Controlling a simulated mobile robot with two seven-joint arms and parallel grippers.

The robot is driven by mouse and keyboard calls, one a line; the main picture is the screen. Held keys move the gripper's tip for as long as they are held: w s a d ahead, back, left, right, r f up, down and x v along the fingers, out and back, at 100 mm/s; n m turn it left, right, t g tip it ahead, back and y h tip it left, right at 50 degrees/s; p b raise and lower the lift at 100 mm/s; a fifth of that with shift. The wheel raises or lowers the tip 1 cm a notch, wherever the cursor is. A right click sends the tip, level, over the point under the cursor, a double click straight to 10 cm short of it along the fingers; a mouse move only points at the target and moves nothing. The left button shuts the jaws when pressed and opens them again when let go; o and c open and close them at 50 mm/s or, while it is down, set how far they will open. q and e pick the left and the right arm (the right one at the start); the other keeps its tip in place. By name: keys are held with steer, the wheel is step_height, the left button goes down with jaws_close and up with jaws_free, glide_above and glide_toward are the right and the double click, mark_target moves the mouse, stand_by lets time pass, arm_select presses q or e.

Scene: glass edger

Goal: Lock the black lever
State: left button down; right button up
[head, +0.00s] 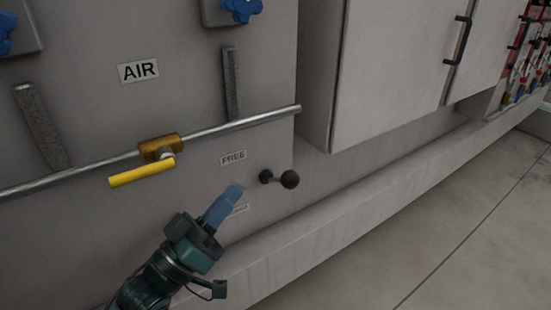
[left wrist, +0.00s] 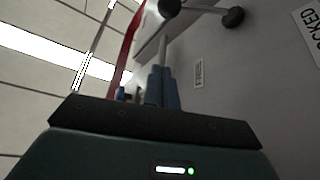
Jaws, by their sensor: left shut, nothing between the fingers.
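The black lever (head: 289,179) sticks out of the grey machine panel, with a round hub on its left and a ball knob on its right. It points to the right in the head view. The lever's ball knob (left wrist: 232,17) also shows at the top of the left wrist view. My left gripper (head: 233,192) has its blue fingers shut and empty, to the left of and slightly below the lever, apart from it in the picture. The fingers also show in the left wrist view (left wrist: 163,88). A FREE label (head: 233,158) sits above left of the lever. My right gripper is not in view.
A metal pipe (head: 230,125) with a yellow-handled valve (head: 142,171) runs across the panel above my gripper. A lower label (head: 239,210) is partly hidden by my fingers; a LOCKED label (left wrist: 309,27) shows at the wrist view's right. A ledge (head: 330,215) runs below the cabinets.

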mark_target(284, 181)
arm_select(q)
steer(key=shift+s+r, duration=0.1)
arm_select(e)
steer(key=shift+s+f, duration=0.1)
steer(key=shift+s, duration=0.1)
arm_select(q)
steer(key=w+d+r+p, duration=0.1)
steer(key=w+d, duration=0.5)
steer(key=d, duration=0.1)
steer(key=shift+d, duration=0.2)
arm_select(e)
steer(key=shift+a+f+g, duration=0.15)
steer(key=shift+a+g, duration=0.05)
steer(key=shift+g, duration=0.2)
arm_select(q)
steer(key=shift+s+f+m, duration=0.1)
steer(key=shift+f+m, duration=0.05)
steer(key=shift+m, duration=0.15)
